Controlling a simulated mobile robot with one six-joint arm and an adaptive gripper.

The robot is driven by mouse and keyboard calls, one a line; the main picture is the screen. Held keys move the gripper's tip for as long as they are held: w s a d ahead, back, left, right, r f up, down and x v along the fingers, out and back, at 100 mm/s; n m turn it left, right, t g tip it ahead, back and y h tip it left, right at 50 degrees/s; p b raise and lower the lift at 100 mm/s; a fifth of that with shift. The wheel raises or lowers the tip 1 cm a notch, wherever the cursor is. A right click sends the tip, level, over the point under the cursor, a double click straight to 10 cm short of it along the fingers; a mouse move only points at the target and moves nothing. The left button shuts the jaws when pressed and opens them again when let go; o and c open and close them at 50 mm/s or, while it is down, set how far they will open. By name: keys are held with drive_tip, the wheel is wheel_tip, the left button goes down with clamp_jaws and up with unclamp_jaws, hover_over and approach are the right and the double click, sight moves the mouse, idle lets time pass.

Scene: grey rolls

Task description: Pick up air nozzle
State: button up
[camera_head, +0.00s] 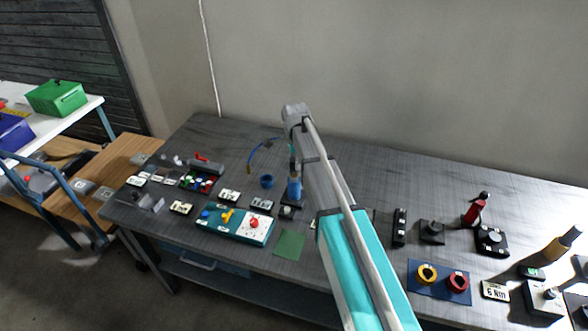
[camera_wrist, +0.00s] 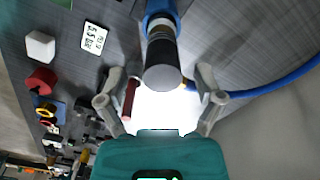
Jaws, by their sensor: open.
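The cylinder shows between the fingers, and I see no contact. A blue hose (camera_wrist: 275,84) runs in from the right to a brass-coloured tip beside the right finger. I cannot tell for certain which of these is the air nozzle. In the head view the blue hose (camera_head: 262,147) curves at the back of the table, and a blue body (camera_head: 295,188) stands below my wrist. My arm hides much of the gripper there.
A blue mat with two rings (camera_head: 440,290) and black fixtures lie to the right. The wall is close behind.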

sight(294, 169)
drive_tip(key=shift+w+a+f+b, duration=0.1)
drive_tip(key=shift+a+f+b, duration=0.05)
drive_tip(key=shift+f+b, duration=2)
drive_tip(key=shift+f, duration=0.1)
clamp_jaws()
